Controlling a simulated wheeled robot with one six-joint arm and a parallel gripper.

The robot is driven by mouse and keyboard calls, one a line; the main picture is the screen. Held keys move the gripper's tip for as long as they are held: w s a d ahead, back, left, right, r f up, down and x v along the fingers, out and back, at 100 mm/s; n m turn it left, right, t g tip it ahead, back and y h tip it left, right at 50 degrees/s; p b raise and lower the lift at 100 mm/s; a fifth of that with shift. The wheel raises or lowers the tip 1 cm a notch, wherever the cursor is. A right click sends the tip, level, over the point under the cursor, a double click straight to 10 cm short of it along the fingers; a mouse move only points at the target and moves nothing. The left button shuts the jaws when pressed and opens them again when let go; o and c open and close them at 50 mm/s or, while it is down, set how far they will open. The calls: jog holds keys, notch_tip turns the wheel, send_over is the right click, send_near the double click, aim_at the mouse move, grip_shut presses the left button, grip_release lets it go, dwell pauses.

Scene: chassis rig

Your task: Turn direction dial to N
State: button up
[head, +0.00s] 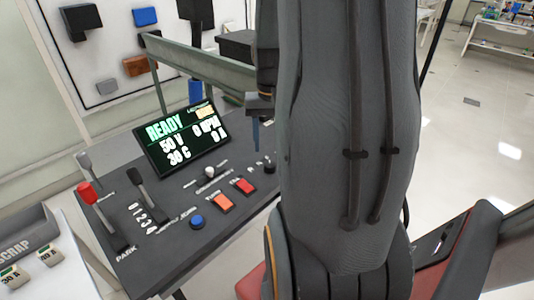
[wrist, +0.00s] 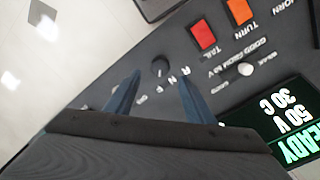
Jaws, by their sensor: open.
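The direction dial (wrist: 160,67) is a small round black knob on the dark control panel, with white letters beside it in the wrist view. I cannot tell which letter it points to. A small dark knob at the panel's right side in the head view (head: 269,166) appears to be this dial. My gripper (wrist: 158,78) is open, with its two blue fingers apart and nothing seen between them. In the wrist view the dial appears just beyond the gap between the fingertips; contact is not visible. In the head view my arm hides most of the gripper, leaving a blue finger (head: 256,132) showing.
The display (head: 182,137) reads READY, 50 V, 30 C. Orange (head: 222,203) and red (head: 245,186) switches, a blue button (head: 197,222), a white-tipped toggle (head: 209,172) and a red-knobbed lever (head: 88,193) stand on the panel. A rail (head: 190,60) runs behind the display.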

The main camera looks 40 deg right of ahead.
aim_at(270, 164)
jog(key=shift+f+p, duration=0.3)
jog(key=shift+f, duration=3.3)
jog(key=shift+c, duration=0.5)
jog(key=c, duration=1)
jog(key=shift+o, duration=0.2)
jog(key=shift+r+n+p, duration=0.1)
jog(key=shift+n+p, duration=0.25)
jog(key=shift+n, duration=0.05)
jog(key=n+p, duration=0.2)
jog(key=n, duration=0.1)
jog(key=shift+n, duration=0.3)
jog(key=shift+n+p, duration=1.4)
jog(key=shift+n, duration=0.8)
jog(key=shift+w, duration=0.1)
